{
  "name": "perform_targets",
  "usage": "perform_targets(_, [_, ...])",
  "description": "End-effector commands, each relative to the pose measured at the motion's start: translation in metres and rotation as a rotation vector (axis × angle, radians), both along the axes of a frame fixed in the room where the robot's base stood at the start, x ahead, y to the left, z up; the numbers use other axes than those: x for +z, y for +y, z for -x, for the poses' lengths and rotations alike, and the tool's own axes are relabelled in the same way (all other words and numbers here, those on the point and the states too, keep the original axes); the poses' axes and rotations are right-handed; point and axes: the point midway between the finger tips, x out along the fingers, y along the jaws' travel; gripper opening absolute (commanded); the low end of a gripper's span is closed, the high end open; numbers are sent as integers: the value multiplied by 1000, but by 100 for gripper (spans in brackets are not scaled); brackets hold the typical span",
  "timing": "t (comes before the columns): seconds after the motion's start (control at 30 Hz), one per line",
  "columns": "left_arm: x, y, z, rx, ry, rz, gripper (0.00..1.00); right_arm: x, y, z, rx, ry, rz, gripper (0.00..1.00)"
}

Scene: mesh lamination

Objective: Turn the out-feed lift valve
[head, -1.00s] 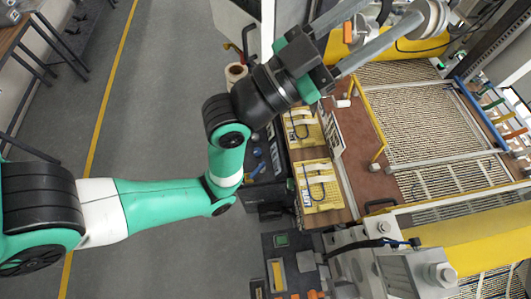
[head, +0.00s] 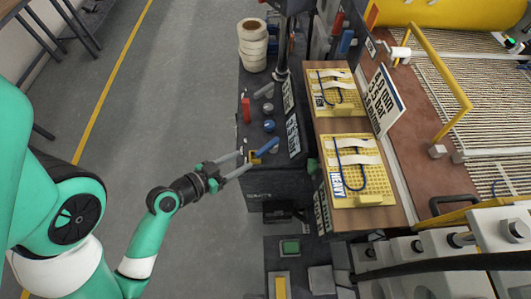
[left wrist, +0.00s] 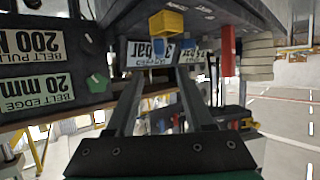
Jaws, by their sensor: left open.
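A small valve-like fitting with a blue lever (head: 267,147) and a yellow part (head: 256,160) sits at the front edge of the black bench. I cannot read a label naming it as the out-feed lift valve. My left gripper (head: 248,158) is open, its fingertips close to this fitting; contact cannot be told. In the left wrist view the yellow block (left wrist: 167,22) shows beyond the open fingers (left wrist: 160,65), near their centre line. My right gripper is not in view.
The black bench also carries a blue knob (head: 269,126), a red handle (head: 246,110) and stacked white rolls (head: 252,45). Yellow pegboards (head: 360,190) lie to the right, beside a brown machine bed. The grey floor (head: 180,110) at left is clear.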

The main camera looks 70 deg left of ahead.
Motion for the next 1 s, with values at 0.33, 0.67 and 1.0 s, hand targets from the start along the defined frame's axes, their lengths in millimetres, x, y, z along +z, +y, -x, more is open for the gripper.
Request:
perform_targets(0.33, [-12,14,-36,-10,-1,-5,52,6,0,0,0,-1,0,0])
perform_targets(0.67, [-38,38,-91,-4,-2,-4,52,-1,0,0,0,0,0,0])
perform_targets(1.0, [-42,42,-100,-2,0,-2,52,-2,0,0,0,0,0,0])
